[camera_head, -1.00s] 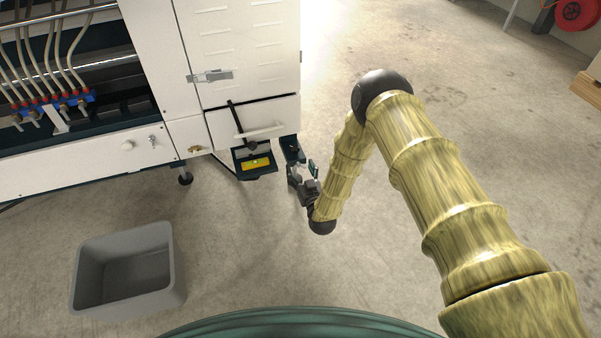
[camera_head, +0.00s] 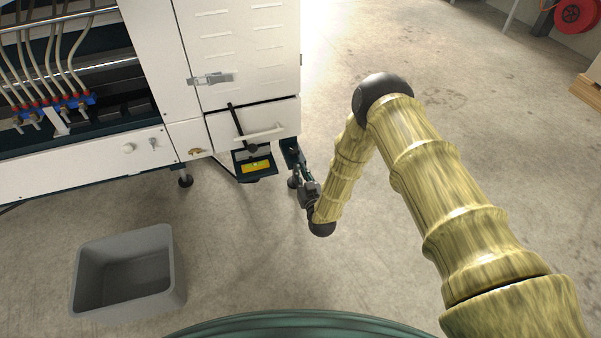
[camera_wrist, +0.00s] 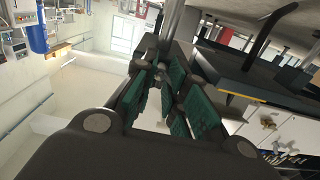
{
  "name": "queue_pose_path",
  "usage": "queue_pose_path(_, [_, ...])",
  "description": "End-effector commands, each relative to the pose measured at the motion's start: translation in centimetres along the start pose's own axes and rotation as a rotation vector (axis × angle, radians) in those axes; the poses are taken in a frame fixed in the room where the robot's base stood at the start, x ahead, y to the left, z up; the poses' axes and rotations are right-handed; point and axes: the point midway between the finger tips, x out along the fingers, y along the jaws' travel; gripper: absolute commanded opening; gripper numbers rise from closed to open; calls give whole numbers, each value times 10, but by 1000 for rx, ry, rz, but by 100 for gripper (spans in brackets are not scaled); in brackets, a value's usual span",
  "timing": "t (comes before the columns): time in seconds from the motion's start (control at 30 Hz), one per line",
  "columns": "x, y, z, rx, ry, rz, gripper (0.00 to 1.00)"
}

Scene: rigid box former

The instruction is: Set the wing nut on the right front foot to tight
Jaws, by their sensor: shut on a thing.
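My gripper (camera_head: 297,173) is at the right front foot (camera_head: 293,183) of the white machine, low beside its corner. In the wrist view my gripper's (camera_wrist: 163,75) green-padded fingers are closed in on the wing nut, just below the foot's grey threaded stem (camera_wrist: 172,18). The fingers hide most of the wing nut, so its turn and tightness cannot be seen.
A yellow spirit level (camera_head: 257,166) sits on a dark bracket left of the foot. A black lever (camera_head: 236,122) hangs above it. Another foot (camera_head: 185,180) stands further left. A grey bin (camera_head: 175,285) is on the floor at left.

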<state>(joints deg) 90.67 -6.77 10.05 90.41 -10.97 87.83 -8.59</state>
Motion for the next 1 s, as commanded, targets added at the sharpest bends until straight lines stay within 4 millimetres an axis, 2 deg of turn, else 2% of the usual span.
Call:
queue_pose_path(0.37, [0, 1, -3, 216, 0, 3, 0])
queue_pose_path(1.0, [-1, 1, 0, 822, 0, 3, 0])
